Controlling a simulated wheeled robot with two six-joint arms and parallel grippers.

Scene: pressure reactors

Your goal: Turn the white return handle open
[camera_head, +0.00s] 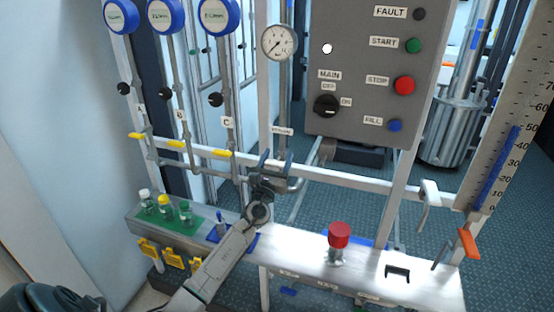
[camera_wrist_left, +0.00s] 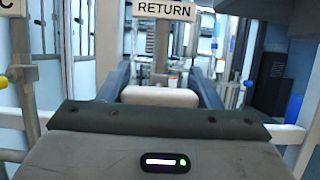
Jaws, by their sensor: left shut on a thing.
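The white return handle (camera_wrist_left: 160,97) shows in the left wrist view as a pale rounded block below the RETURN label (camera_wrist_left: 163,11). My left gripper (camera_wrist_left: 163,82) has one finger on each side of it and is shut on it. In the head view my left gripper (camera_head: 276,163) is at the horizontal pipe in the middle of the frame, below the small return label (camera_head: 282,130). There the gripper hides most of the handle, and its turn angle is hard to tell. My right gripper is not in view.
A grey control box (camera_head: 372,70) with buttons hangs at the upper right of the gripper. Yellow handles (camera_head: 176,144) line the pipe to the left. Another pale handle (camera_head: 429,190) is at the right.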

